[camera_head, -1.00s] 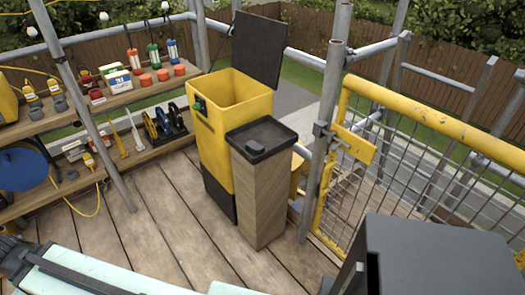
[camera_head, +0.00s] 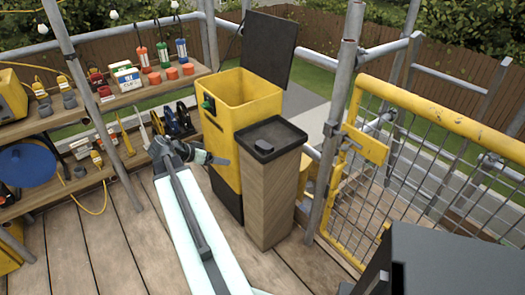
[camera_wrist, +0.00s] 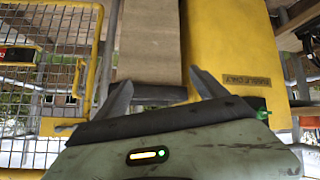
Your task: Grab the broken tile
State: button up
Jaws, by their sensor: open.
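No broken tile can be made out in either view. My gripper (camera_head: 212,157) is small in the head view, at the end of my pale arm, in front of the yellow bin (camera_head: 218,128). In the wrist view my gripper (camera_wrist: 161,84) is open, its two dark fingers spread with nothing between them. The wood-sided post box (camera_wrist: 151,40) shows beyond the fingers, with the yellow bin (camera_wrist: 225,50) to its right.
The wood-sided box (camera_head: 270,195) has a dark top and stands beside the open bin. Shelves (camera_head: 120,103) with tools and bottles stand at the left. A yellow mesh gate (camera_head: 375,195) and scaffold poles close the right. Plank floor (camera_head: 100,245) is clear at front left.

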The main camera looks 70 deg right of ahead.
aim_at(262, 145)
jog(key=s+d+r+m+g, duration=0.1)
jog(key=s+d, duration=0.1)
jog(key=s, duration=0.1)
jog(key=s+d+r+m+h, duration=0.1)
jog(key=s+d+m, duration=0.1)
jog(key=s+d, duration=0.1)
jog(key=s+d+r+m+g, duration=0.1)
jog(key=s+d, duration=0.2)
jog(key=shift+s+r+g, duration=0.3)
jog(key=shift+s+r, duration=0.05)
jog(key=b+x, duration=0.4)
jog(key=x, duration=0.4)
jog(key=shift+w, duration=0.1)
jog(key=shift+a, duration=0.1)
